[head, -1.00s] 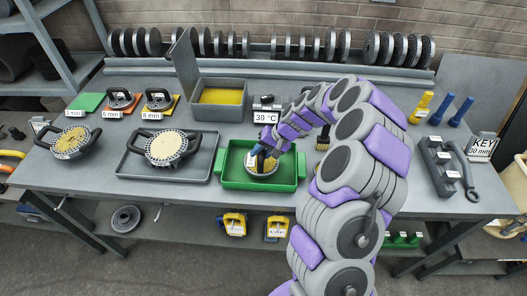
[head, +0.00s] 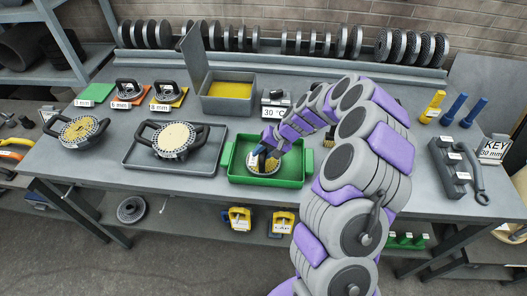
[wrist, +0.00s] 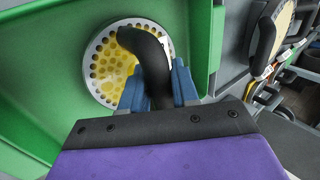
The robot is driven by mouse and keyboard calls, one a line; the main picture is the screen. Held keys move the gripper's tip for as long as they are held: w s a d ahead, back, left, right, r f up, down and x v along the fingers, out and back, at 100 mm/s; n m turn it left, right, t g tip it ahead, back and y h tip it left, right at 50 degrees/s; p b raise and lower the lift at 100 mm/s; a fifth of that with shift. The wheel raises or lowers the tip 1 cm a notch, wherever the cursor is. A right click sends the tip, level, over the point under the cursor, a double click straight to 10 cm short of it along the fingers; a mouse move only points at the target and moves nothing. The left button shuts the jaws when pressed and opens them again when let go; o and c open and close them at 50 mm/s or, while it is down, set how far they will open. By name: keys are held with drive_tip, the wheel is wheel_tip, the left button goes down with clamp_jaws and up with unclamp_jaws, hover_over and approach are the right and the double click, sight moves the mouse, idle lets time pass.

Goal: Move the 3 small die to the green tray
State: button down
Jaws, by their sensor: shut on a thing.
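The small die (head: 264,166) is a round, pale perforated disc with a yellowish face and a black handle. It is inside the green tray (head: 236,176), at about the middle. My gripper (head: 268,147) reaches down into the tray from above. In the wrist view, its blue fingers (wrist: 158,88) are shut on the die's black curved handle (wrist: 148,48). The die's disc (wrist: 101,70) shows beyond the fingers, against the green tray floor (wrist: 45,90). Whether the disc rests fully on the floor is unclear.
A grey tray (head: 133,160) with a large handled die (head: 174,139) stands left of the green tray. Another large die (head: 78,133) lies further left. Behind are a bare green pad (head: 96,93), two small dies on red and orange pads, and an open grey box (head: 228,103).

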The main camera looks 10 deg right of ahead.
drive_tip(key=shift+d+r, duration=0.1)
drive_tip(key=shift+d, duration=0.45)
idle(0.4)
drive_tip(key=c, duration=0.8)
unclamp_jaws()
drive_tip(key=shift+d, duration=0.25)
drive_tip(key=o, duration=0.8)
drive_tip(key=shift+a+f, duration=0.2)
drive_tip(key=shift+b, duration=0.3)
drive_tip(key=shift+d, duration=0.1)
drive_tip(key=p+v, duration=0.1)
drive_tip(key=v, duration=0.8)
drive_tip(key=shift+p, duration=0.35)
